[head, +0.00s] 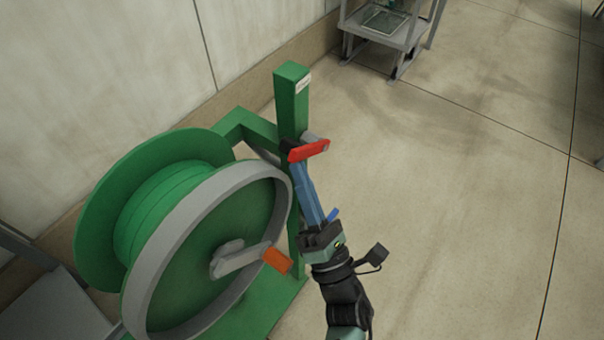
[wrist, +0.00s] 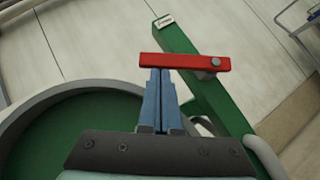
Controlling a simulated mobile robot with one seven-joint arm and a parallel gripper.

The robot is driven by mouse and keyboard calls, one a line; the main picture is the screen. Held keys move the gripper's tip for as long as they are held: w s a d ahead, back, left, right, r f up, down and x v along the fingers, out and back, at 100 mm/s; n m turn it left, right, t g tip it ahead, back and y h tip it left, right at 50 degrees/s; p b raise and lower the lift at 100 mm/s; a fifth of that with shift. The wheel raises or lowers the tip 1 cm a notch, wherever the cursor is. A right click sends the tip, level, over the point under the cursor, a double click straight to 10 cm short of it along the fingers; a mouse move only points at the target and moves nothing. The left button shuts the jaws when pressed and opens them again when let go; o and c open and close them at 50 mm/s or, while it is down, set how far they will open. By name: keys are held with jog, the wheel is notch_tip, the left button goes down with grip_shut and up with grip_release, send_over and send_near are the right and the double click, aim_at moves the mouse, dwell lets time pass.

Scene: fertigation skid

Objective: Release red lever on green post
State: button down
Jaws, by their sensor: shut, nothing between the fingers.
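The red lever (head: 309,150) sits on the upper part of the green post (head: 292,92), on a grey pivot. In the wrist view the red lever (wrist: 185,62) lies nearly level across the picture, with a round bolt at its right end. The green post (wrist: 198,85) runs behind it at a slant. My gripper (head: 298,170) has blue fingers, shut together with nothing between them.
A green hose reel (head: 165,215) with a grey rim stands left of the post, with a crank and orange handle (head: 277,261) close to my wrist. A grey cart (head: 400,35) stands at the back. The floor to the right is clear.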

aim_at(301, 153)
jog(key=r+m+h+p, duration=0.1)
jog(key=m+p, duration=0.1)
jog(key=p, duration=0.1)
jog(key=r+m+h+p, duration=0.2)
jog(key=p, duration=0.1)
jog(key=shift+w+d+r+g, duration=0.1)
jog(key=shift+w+r+g, duration=0.1)
jog(key=shift+r+g, duration=0.1)
jog(key=m+p, duration=0.1)
jog(key=r+m+g+h+p, duration=0.1)
jog(key=p, duration=0.1)
jog(key=m+h+p, duration=0.1)
jog(key=p, duration=0.1)
jog(key=shift+w+d+r, duration=0.3)
jog(key=shift+w, duration=0.05)
jog(key=m+p, duration=0.1)
jog(key=p, duration=0.1)
jog(key=m+g+h+p, duration=0.1)
jog(key=p, duration=0.1)
jog(key=shift+w+d+r, duration=0.2)
jog(key=shift+w+r, duration=0.1)
jog(key=shift+r, duration=0.1)
jog(key=w+m+g+p, duration=0.1)
jog(key=p, duration=0.1)
jog(key=d+m+g+p, duration=0.1)
jog(key=p, duration=0.2)
jog(key=shift+w+d+r+h, duration=0.2)
jog(key=shift+w+h, duration=0.2)
